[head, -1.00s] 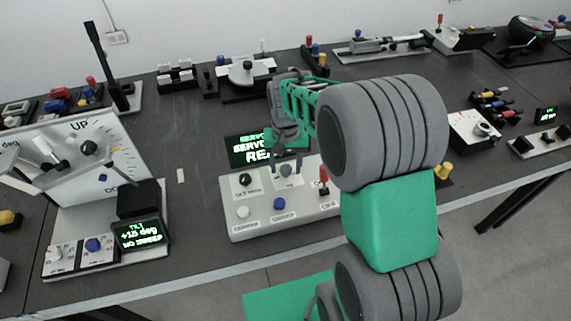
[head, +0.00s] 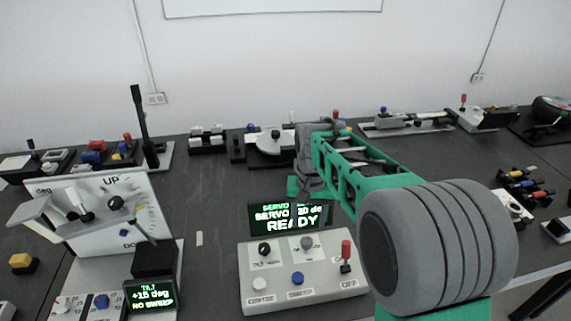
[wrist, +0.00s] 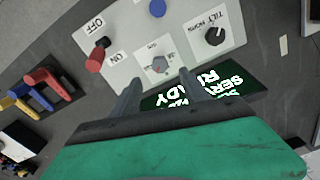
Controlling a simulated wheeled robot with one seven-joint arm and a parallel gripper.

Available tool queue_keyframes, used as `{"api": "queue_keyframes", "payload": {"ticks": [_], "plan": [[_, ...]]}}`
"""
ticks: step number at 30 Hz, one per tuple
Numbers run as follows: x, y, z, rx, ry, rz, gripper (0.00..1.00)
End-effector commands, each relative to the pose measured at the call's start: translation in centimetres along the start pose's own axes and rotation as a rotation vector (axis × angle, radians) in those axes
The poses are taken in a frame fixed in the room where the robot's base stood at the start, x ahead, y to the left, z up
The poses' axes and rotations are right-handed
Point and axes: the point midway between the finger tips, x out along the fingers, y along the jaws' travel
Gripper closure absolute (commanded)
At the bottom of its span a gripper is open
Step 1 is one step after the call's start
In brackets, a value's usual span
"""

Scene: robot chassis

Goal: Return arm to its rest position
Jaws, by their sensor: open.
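My gripper (head: 304,186) hangs in the head view above and behind the grey-white control panel (head: 330,288), with my green and grey arm reaching in from the right. Its fingertips are not clear there. In the wrist view my gripper (wrist: 158,88) shows two dark fingers spread apart with nothing between them. Past the fingertips is the panel's grey knob (wrist: 159,64), which also shows in the head view (head: 307,243). The fingers look apart from the panel and the knob.
A green-lettered READY screen (head: 290,216) stands at the panel's back edge. The panel's red lever (head: 346,250) stands up at right. A white tilt dial board (head: 95,210) and a small screen (head: 151,296) are at left. Several devices line the back of the dark table.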

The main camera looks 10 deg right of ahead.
Motion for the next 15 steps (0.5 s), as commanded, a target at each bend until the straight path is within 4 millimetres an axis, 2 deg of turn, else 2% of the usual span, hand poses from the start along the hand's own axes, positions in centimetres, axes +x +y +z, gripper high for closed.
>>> {"api": "queue_keyframes", "payload": {"ticks": [2,3,5,6,8,11,15], "plan": [[0.0,-0.1,-0.6,-0.059,0.024,-0.005,0.46],[1.0,-0.1,-0.4,-0.105,0.029,-0.006,0.46],[3.2,0.4,1.4,-0.147,-0.003,0.001,0.46],[4.4,0.8,3.0,-0.173,-0.024,0.004,0.46],[5.2,1.4,5.3,-0.207,-0.034,0.006,0.46],[5.2,2.3,8.9,-0.247,-0.015,0.003,0.46],[3.5,3.3,13.7,-0.264,0.07,-0.008,0.46]]}}
